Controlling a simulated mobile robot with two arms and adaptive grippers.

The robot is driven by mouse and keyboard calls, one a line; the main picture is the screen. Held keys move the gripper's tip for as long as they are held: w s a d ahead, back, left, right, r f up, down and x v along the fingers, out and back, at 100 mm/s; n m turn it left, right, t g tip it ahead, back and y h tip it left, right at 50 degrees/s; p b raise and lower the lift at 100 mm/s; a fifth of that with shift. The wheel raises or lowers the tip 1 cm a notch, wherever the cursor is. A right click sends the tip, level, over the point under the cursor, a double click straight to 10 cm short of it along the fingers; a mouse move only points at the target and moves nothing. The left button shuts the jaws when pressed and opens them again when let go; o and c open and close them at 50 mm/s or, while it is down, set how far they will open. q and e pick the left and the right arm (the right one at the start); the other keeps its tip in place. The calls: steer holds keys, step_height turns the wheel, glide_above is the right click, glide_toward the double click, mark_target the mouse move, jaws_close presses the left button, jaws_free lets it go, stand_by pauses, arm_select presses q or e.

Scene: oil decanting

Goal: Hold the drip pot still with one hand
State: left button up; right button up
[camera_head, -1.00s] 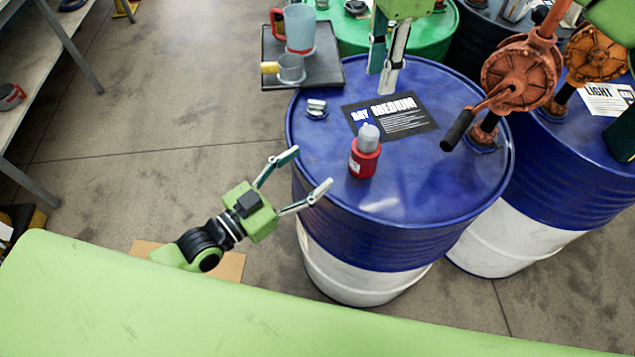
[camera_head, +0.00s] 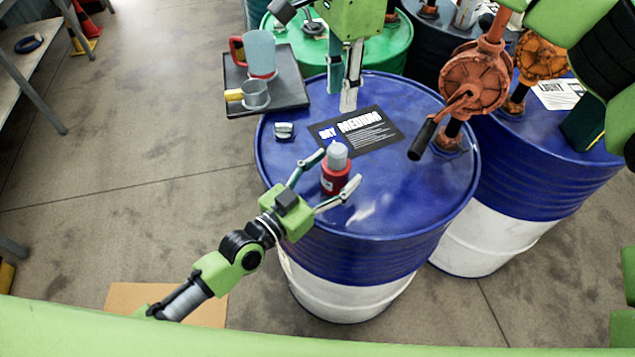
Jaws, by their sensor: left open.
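The drip pot, which I take to be the small red pot with a grey top (camera_head: 336,178), stands upright on the blue drum (camera_head: 420,190), near its front left. My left gripper (camera_head: 340,168) is open, with one finger to the left of the pot and the other to its right front. I cannot tell whether either finger touches it. My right gripper (camera_head: 342,100) points down over the back of the drum, behind the pot and apart from it. Its fingers look close together, and I cannot tell whether it is open or shut.
A black card marked MEDIUM (camera_head: 357,129) and a small metal cap (camera_head: 284,131) lie on the drum. An orange hand pump (camera_head: 474,84) rises at the right. A dark tray (camera_head: 292,92) holds a blue-grey jug (camera_head: 261,52) and a grey cup (camera_head: 255,95).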

arm_select(q)
steer(key=shift+w+d, duration=0.5)
steer(key=shift+w, duration=0.05)
steer(key=c, duration=1.5)
